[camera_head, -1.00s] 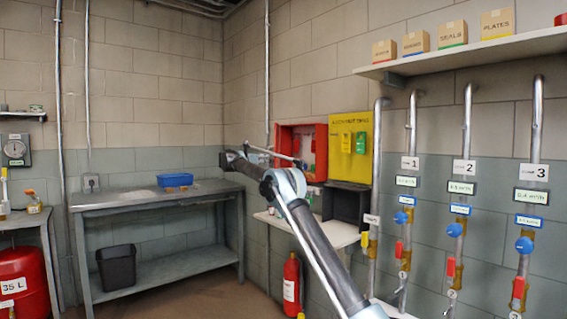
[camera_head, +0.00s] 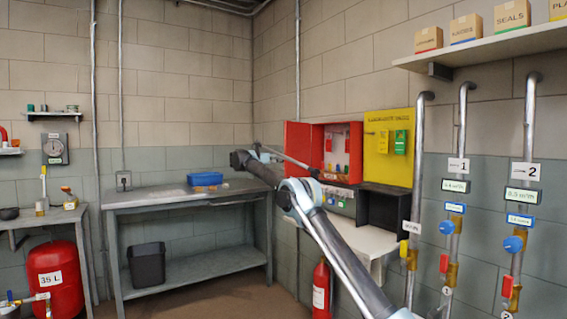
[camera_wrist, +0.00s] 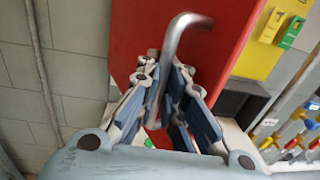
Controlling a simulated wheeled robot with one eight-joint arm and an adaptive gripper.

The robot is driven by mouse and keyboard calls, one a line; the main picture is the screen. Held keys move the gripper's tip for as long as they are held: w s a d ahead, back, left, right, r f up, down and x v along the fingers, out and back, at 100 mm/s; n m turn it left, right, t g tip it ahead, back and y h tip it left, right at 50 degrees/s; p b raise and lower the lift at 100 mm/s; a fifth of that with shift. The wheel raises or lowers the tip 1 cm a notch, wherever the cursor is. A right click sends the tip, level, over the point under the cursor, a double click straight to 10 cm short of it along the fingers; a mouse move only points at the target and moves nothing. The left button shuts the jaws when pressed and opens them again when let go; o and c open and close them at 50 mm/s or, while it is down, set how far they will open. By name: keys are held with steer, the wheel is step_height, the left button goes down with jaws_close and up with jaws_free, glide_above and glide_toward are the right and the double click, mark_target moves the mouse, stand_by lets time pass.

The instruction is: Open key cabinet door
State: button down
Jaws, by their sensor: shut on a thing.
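The red key cabinet (camera_head: 356,150) hangs on the right wall. Its red door (camera_head: 298,140) stands open on the left side, showing keys or tags inside (camera_head: 338,143). In the wrist view the red door panel (camera_wrist: 125,25) fills the upper middle, with a bent grey metal handle (camera_wrist: 181,32) in front of it. My gripper (camera_wrist: 164,88) has its fingers on both sides of the handle's shaft and is shut on it. In the head view my arm crosses in front of the cabinet, and the grip itself is too small to make out.
A yellow board (camera_head: 390,147) hangs right of the cabinet, above a black open box (camera_head: 388,207) on a pale shelf (camera_head: 362,238). Vertical pipes with valves (camera_head: 446,228) stand at right. A fire extinguisher (camera_head: 320,287) stands below. A workbench (camera_head: 150,199) is at left; open floor lies before it.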

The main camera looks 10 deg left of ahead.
steer(key=shift+s+a, duration=0.15)
steer(key=shift+a, duration=0.05)
steer(key=c, duration=2)
jaws_free()
steer(key=shift+d, duration=0.1)
steer(key=v, duration=1.2)
steer(key=shift+w, duration=0.3)
